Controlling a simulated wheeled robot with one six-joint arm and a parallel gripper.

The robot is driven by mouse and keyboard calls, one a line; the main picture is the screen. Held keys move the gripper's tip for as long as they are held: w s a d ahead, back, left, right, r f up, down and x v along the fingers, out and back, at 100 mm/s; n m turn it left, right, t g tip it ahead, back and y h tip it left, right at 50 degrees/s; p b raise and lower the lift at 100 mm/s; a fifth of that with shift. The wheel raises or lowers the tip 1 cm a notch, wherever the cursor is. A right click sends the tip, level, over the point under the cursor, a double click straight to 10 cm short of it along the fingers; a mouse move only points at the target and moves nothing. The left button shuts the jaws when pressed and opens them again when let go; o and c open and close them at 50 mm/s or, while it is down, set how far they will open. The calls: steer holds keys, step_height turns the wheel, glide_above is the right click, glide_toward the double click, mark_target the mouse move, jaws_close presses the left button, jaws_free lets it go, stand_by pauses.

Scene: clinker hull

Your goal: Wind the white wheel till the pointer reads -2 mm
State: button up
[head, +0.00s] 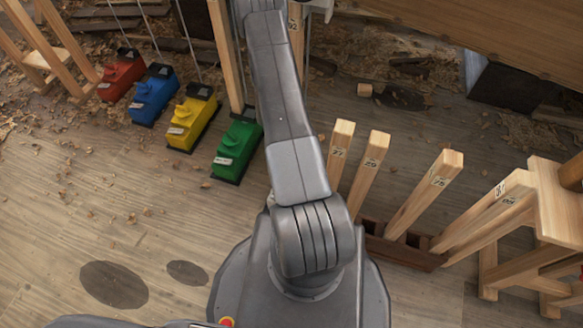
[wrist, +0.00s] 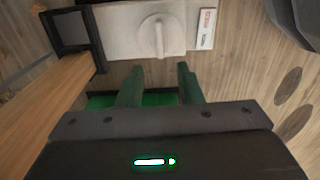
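In the wrist view a white block (wrist: 120,30) lies just beyond my fingertips. A round white part with a raised bar (wrist: 156,35), which looks like the white wheel, sits on its face. A label (wrist: 206,27) with a red patch is at the block's right end. My gripper (wrist: 158,78) is open, its two dark green fingers apart with nothing between them; they appear just short of the round part. Whether they touch it, I cannot tell. I see no readable pointer or scale. In the head view my arm runs out past the top edge, so my gripper is hidden.
Red (head: 121,75), blue (head: 153,95), yellow (head: 192,119) and green (head: 236,149) blocks stand in a row left of my arm. Numbered wooden posts stand in a dark rack (head: 400,250) at right. A wooden post (wrist: 50,100) is close left of my gripper.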

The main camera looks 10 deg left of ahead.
step_height(320, 180, down, 11)
steer(key=b, duration=0.2)
steer(key=shift+f+b, duration=0.1)
steer(key=shift+b, duration=0.25)
jaws_close()
